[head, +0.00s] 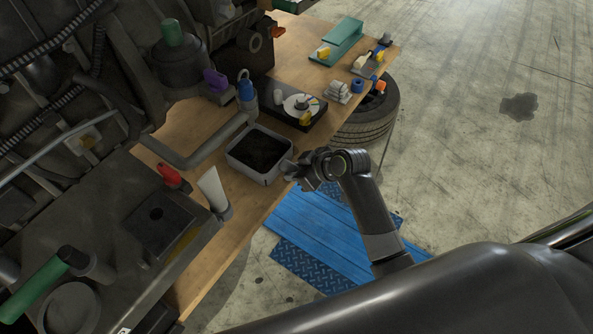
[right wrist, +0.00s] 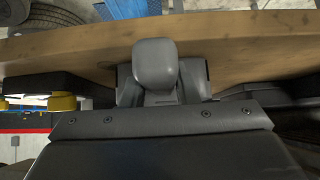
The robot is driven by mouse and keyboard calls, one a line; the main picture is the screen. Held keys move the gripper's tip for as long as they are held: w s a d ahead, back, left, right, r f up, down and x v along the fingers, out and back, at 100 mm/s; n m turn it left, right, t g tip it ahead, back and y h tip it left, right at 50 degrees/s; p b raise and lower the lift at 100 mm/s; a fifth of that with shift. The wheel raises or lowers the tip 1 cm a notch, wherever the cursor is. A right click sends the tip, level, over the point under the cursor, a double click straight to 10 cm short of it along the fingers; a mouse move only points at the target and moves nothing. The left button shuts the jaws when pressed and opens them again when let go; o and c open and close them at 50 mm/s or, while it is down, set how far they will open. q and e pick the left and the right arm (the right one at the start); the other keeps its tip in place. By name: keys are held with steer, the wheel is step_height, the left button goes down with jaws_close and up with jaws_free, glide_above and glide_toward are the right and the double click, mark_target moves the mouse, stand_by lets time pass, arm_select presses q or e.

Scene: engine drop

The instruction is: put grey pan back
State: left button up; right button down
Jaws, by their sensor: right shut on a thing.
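The grey pan (head: 246,173) is a rectangular tray with a dark inside. It sits at the near edge of the wooden bench in the head view, and looks level. My right gripper (head: 291,168) is at the pan's right side and is shut on its rim. The fingertips are small and partly hidden there. In the right wrist view a rounded grey part fills the middle above a dark panel with screws, and I cannot clearly make out the pan. My left gripper is not in view.
The wooden bench (head: 243,207) holds a white tube (head: 213,187), a red-handled item (head: 169,175), a blue-topped bottle (head: 246,88) and a black tray (head: 275,123). Engine parts crowd the left. A tyre (head: 368,120) and blue mat (head: 318,231) lie beside the bench.

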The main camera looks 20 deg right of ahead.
steer(key=shift+f, duration=0.1)
steer(key=c, duration=1.1)
jaws_free()
steer(key=shift+f, duration=0.1)
steer(key=shift+b, duration=0.3)
steer(key=p+v, duration=0.6)
steer(key=v, duration=0.1)
steer(key=shift+w+a+r, duration=0.1)
steer(key=shift+a+r, duration=0.1)
steer(key=shift+a, duration=0.05)
steer(key=v, duration=1)
steer(key=shift+s+d+r, duration=0.1)
steer(key=shift+s, duration=0.15)
